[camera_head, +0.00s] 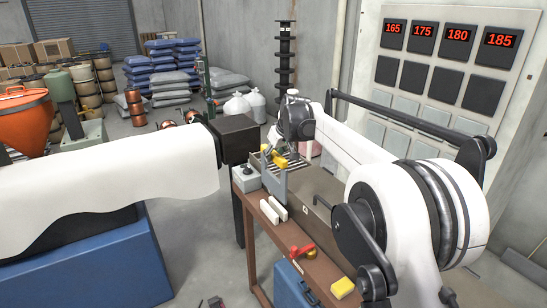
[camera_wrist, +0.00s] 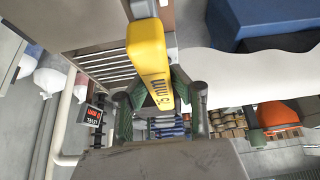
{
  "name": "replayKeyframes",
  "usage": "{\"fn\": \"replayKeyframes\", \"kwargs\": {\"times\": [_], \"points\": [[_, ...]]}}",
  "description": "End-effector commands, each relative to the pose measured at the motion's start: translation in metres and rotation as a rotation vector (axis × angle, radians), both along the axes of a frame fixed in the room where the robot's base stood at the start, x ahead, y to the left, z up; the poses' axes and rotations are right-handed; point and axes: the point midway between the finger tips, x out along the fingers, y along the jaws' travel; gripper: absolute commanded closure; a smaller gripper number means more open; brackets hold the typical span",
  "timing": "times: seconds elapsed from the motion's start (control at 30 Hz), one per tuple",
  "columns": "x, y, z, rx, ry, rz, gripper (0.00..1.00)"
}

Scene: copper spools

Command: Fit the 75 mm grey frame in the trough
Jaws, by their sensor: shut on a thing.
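My gripper (camera_wrist: 160,105) is shut on a yellow handle (camera_wrist: 150,55) with black lettering. The lettering ends in "mm" but I cannot read all of it. In the head view the yellow handle (camera_head: 280,162) sits at the top of a grey frame (camera_head: 275,184) at the bench's left side. The grey metal trough (camera_head: 312,190) lies beside it, partly hidden by my arm. I cannot tell whether the frame touches the trough. In the wrist view the slatted metal part (camera_wrist: 112,70) lies just left of the handle.
A grey control box (camera_head: 246,178), white blocks (camera_head: 273,208), a red-handled tool (camera_head: 301,252) and a yellow block (camera_head: 342,287) are on the brown bench (camera_head: 290,235). A white sheet on a roller (camera_head: 110,190) hangs to the left. A wall panel (camera_head: 445,80) shows red numbers.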

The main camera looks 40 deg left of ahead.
Motion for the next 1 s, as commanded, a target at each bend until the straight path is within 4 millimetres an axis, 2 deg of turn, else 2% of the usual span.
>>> {"fn": "replayKeyframes", "kwargs": {"times": [0.7,1.0], "points": [[0.0,0.0,0.049,0.0,0.0,0.0,1.0],[0.0,0.0,0.05,0.0,0.0,0.0,1.0]]}}
